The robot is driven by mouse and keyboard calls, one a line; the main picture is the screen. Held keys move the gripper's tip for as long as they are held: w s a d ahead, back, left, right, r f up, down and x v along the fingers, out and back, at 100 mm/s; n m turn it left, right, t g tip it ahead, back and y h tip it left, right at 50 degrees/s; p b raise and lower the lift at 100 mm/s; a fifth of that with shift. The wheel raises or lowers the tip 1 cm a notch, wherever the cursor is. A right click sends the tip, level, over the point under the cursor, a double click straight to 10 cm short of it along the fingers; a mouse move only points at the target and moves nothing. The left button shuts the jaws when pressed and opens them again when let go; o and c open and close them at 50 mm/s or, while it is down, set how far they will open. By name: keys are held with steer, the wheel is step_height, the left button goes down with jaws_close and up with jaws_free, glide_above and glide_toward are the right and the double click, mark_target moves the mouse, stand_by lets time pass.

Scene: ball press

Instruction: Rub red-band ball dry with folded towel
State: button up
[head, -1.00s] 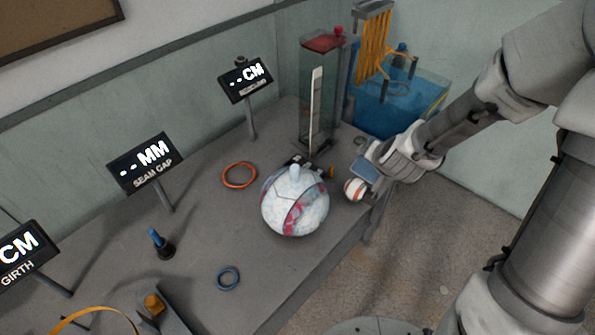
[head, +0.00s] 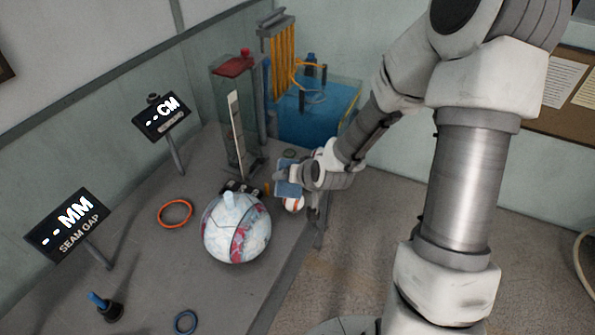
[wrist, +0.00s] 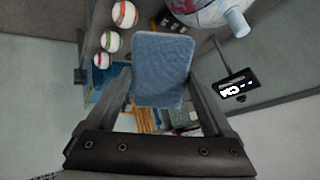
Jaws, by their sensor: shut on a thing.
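A folded blue towel (head: 288,178) is held in my gripper (head: 300,177) above the right end of the table. In the wrist view the towel (wrist: 162,60) sits between the two fingers of my gripper (wrist: 160,82). Left of the towel there is a row of white balls: one with an orange band (wrist: 124,13), one with a green band (wrist: 111,41), and the red-band ball (wrist: 102,60) at the lower end. The towel appears apart from them. In the head view the orange-band ball (head: 293,205) shows just below the towel; my gripper hides most of the others.
A large patched ball (head: 236,228) stands on the table (head: 150,285). Behind it are a clear column (head: 225,110) and a blue water tank (head: 312,125). An orange ring (head: 175,214), a blue ring (head: 185,321) and signs lie or stand to the left.

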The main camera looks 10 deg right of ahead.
mark_target(255, 220)
steer(key=shift+s+a+f+n+g+y+b, duration=0.35)
steer(key=shift+a+f+n+g+y+b, duration=0.3)
steer(key=shift+a+f+n, duration=0.95)
steer(key=shift+s+a+f+n+g+y+b, duration=0.4)
steer(key=shift+a+f+n+y, duration=0.45)
steer(key=shift+f, duration=1.2)
steer(key=shift+s+a+f+n+g+y+b, duration=0.45)
steer(key=shift+a+f+n+y, duration=0.45)
steer(key=shift+a+f, duration=0.9)
steer(key=shift+w+a+f+b, duration=0.2)
steer(key=shift+w+f+b, duration=0.15)
steer(key=shift+f+b, duration=0.15)
steer(key=shift+w+d+r, duration=0.1)
steer(key=shift+r, duration=0.05)
